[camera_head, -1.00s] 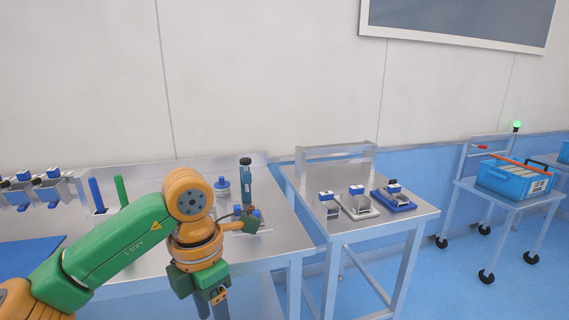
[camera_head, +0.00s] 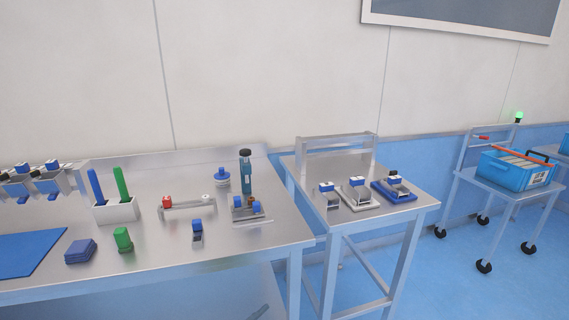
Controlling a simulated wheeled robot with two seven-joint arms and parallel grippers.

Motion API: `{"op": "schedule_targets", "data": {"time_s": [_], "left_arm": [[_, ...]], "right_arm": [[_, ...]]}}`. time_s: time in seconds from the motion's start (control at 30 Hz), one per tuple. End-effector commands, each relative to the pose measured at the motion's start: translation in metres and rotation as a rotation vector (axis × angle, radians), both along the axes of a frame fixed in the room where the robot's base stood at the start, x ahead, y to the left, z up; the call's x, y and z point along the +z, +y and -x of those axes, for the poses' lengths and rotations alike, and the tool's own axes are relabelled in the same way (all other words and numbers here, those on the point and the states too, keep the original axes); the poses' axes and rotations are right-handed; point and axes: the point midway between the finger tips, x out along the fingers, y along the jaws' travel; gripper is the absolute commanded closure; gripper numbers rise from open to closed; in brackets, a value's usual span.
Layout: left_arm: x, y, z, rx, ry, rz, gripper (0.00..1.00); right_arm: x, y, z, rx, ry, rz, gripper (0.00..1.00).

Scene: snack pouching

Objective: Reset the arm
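Neither of my grippers and neither arm shows over the tables in the head view now. A small dark green part shows low under the steel table near the bottom edge, and I cannot tell what it is. The steel worktable (camera_head: 150,262) stands at the left and centre with several items on it. Whether my grippers are open or shut is hidden, as they are out of the frame.
A blue mat (camera_head: 25,252), a white holder (camera_head: 116,212) with blue and green tools, a dark bottle (camera_head: 246,175) and small clamps stand on the worktable. A side table (camera_head: 410,212) holds several devices. A cart (camera_head: 500,190) carries a blue crate (camera_head: 517,174).

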Motion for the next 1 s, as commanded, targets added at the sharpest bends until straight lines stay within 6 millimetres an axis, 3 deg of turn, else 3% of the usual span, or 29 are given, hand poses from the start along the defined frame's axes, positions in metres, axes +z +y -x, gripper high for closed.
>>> {"op": "schedule_targets", "data": {"time_s": [0.03,0.17,0.2,0.27,0.43,0.5,0.6,0.7,0.8,1.0], "left_arm": [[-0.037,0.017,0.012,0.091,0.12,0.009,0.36],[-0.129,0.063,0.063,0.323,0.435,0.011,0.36],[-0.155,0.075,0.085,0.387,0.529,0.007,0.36],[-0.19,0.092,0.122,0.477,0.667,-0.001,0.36],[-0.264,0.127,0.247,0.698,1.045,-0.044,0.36],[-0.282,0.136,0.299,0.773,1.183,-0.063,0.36],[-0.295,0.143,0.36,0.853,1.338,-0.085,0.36],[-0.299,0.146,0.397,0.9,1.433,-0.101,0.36],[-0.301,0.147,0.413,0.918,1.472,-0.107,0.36],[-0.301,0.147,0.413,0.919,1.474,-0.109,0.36]], "right_arm": [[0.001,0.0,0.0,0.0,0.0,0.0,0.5],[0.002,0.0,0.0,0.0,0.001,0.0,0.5],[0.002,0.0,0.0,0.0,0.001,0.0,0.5],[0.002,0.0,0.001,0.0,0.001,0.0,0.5],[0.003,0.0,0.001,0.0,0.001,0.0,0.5],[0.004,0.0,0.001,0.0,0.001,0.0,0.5],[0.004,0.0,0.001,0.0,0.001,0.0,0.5],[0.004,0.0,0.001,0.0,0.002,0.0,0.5],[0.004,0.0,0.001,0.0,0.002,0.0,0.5],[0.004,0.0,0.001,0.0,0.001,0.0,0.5]]}}
